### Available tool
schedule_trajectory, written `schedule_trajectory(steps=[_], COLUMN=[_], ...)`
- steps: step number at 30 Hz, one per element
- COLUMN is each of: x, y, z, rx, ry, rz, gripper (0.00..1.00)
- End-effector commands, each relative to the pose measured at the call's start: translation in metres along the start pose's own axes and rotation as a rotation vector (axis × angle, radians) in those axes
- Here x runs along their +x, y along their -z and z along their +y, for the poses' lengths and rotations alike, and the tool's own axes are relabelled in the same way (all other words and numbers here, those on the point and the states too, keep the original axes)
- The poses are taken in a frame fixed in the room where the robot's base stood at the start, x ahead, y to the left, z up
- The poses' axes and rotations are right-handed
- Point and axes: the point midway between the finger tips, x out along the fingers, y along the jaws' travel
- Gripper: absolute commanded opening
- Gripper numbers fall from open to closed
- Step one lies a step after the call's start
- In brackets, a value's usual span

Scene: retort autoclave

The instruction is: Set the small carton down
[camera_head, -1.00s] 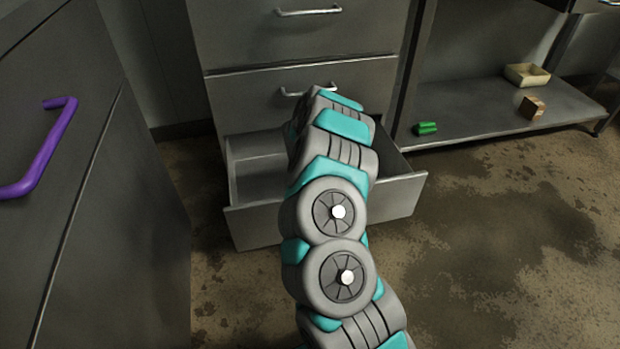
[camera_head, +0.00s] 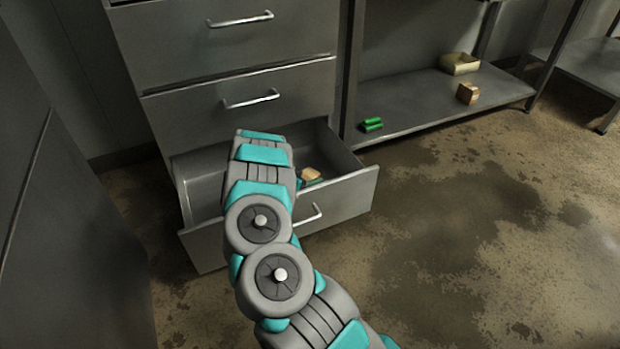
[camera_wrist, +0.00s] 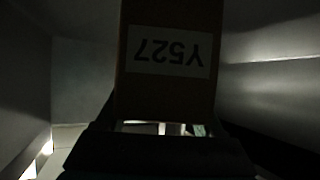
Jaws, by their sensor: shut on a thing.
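The small carton (camera_wrist: 165,92) fills the upper middle of the wrist view, dark brown with a white label that reads Y527 upside down. My gripper (camera_wrist: 160,130) is shut on it; the fingers are dark and hard to make out. In the head view, a tan end of what looks like the carton (camera_head: 311,174) shows beside my arm, within the open bottom drawer (camera_head: 345,198). My arm hides most of the gripper there. I cannot tell whether the carton touches the drawer floor.
Closed drawers with bar handles (camera_head: 250,98) stand above the open one. To the right, a low shelf (camera_head: 420,100) holds a green item (camera_head: 372,125), a brown box (camera_head: 468,93) and an open tan tray (camera_head: 460,63). Stained floor (camera_head: 450,230) lies clear at right.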

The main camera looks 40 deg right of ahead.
Motion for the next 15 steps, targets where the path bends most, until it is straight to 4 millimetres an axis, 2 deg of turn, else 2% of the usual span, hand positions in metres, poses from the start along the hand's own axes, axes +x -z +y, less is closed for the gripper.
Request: schedule_trajectory(steps=[9, 10, 15], x=[0.001, 0.0012, 0.0008], y=[-0.0019, -0.0024, -0.002], z=[-0.0004, -0.0003, -0.0003], rx=[0.0, 0.0, 0.0], ry=[0.001, 0.001, 0.001], rz=[0.001, 0.0, 0.0], gripper=[0.0, 0.71, 0.9])
